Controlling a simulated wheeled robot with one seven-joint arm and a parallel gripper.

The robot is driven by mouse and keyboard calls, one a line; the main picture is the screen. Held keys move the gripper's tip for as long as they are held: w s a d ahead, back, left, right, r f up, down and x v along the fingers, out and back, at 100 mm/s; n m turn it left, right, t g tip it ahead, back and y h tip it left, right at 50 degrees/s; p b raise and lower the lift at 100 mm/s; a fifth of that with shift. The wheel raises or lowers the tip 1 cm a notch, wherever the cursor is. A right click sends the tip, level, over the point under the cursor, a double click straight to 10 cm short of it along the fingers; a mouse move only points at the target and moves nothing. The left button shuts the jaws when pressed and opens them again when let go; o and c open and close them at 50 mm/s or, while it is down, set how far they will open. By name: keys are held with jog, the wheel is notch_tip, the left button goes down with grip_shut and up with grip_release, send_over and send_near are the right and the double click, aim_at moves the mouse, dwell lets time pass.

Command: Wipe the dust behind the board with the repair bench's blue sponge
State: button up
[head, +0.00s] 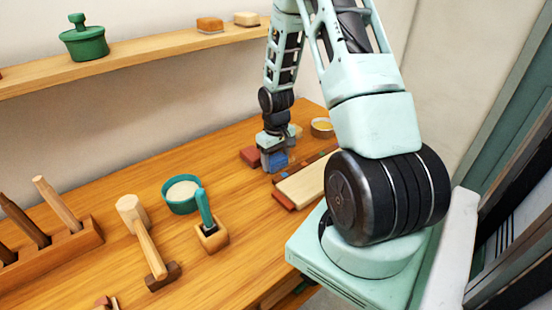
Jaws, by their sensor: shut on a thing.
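My gripper (274,158) is low over the far part of the wooden bench, pointing down. It is shut on the blue sponge (280,161), which shows partly between and beside the fingers. The sponge is at or just above the bench top; I cannot tell if it touches. A pale board (303,187) with a darker strip along its far side lies in front and to the right of the gripper. My arm's large joint hides the board's right end. No dust can be made out at this size.
A wall shelf (150,52) runs above.

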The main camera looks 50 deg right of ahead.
jog(key=shift+f, duration=0.25)
